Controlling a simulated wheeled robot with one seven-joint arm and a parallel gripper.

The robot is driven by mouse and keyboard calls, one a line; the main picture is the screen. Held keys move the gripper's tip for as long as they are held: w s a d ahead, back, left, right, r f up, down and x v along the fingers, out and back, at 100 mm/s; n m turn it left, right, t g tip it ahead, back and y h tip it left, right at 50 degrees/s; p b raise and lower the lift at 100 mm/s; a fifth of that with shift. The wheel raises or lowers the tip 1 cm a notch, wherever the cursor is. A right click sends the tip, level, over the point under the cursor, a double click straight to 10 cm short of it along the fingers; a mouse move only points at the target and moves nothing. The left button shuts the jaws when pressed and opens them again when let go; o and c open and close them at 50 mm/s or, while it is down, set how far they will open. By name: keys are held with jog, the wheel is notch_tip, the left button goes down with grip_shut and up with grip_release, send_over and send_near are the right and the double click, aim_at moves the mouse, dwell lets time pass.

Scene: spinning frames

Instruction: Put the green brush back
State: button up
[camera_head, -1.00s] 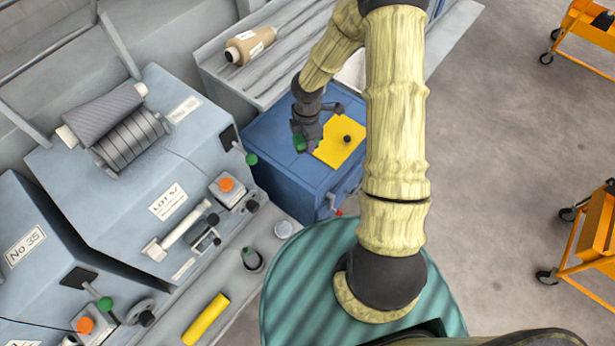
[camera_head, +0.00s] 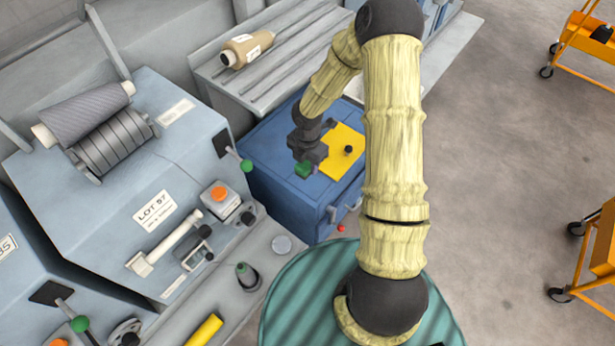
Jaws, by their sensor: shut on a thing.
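My gripper (camera_head: 306,160) is over the top of the blue cabinet (camera_head: 275,160), left of the yellow sheet (camera_head: 339,160). It is shut on the green brush (camera_head: 303,169), which shows as a small green block below the dark fingers. The rest of the brush is hidden by the gripper. I cannot tell whether the brush touches the cabinet top.
A small black knob (camera_head: 348,150) stands on the yellow sheet. Grey machines with a green-tipped lever (camera_head: 246,165) stand to the left. A thread cone (camera_head: 246,50) lies on the grey bench behind. Orange carts (camera_head: 590,42) stand on the open floor at right.

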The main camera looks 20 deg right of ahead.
aim_at(307, 181)
jog(key=shift+f, duration=1.25)
jog(key=shift+f+b, duration=0.55)
jog(key=shift+f, duration=1.3)
jog(key=shift+f, duration=0.15)
jog(key=o, duration=1)
jog(key=shift+c, duration=0.2)
